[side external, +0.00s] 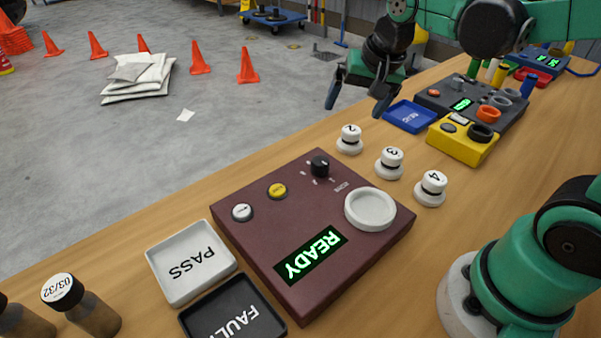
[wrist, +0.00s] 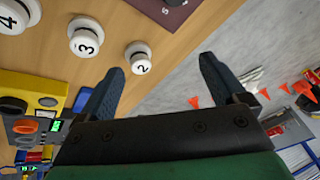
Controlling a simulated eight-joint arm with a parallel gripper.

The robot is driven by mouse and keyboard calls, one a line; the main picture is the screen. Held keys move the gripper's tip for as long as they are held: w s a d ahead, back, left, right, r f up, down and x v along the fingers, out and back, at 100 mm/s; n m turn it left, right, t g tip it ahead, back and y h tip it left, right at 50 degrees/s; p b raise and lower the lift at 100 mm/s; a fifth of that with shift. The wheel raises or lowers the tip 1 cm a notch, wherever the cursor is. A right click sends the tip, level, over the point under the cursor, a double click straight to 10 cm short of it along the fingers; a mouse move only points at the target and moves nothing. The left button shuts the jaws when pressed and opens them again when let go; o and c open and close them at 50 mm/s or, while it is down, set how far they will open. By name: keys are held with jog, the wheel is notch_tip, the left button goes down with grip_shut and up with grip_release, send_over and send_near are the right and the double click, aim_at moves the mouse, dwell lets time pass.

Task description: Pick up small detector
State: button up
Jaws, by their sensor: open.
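Three small white detectors with numbered caps stand in a row on the wooden table: number 2 (side external: 350,139), number 3 (side external: 390,162) and number 4 (side external: 431,188). In the wrist view, detector 2 (wrist: 138,58) is nearest the space between my fingers, with detector 3 (wrist: 85,37) and detector 4 (wrist: 14,17) to its left. My gripper (side external: 357,103) is open and empty. It hangs above and beyond detector 2 in the side view, apart from all three. Both blue fingertips show in the wrist view (wrist: 160,67).
A maroon test unit (side external: 240,205) showing READY stands left of the detectors, with a white PASS tray (side external: 157,255) and black FAULT tray (side external: 258,297) beside it. A blue tray (side external: 411,117) and yellow box (side external: 462,150) stand right of my gripper. Bottles (side external: 95,312) stand front left.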

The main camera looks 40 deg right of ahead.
aim_at(352, 129)
jog(key=w+d+f+m+g, duration=0.1)
jog(key=w+d+f+m, duration=0.1)
jog(key=m, duration=0.2)
jog(key=w+d+f+m+g, duration=0.1)
jog(key=w+d+f+m, duration=0.1)
jog(key=d+m, duration=0.1)
jog(key=w+d+f+m+g, duration=0.2)
jog(key=d+m, duration=0.1)
jog(key=m, duration=0.2)
jog(key=shift+w+f+y, duration=0.3)
jog(key=shift+d+f+m, duration=0.25)
jog(key=shift+m, duration=0.15)
jog(key=shift+w+d+f, duration=0.1)
jog(key=shift+f, duration=2.8)
grip_shut()
jog(key=shift+r, duration=0.15)
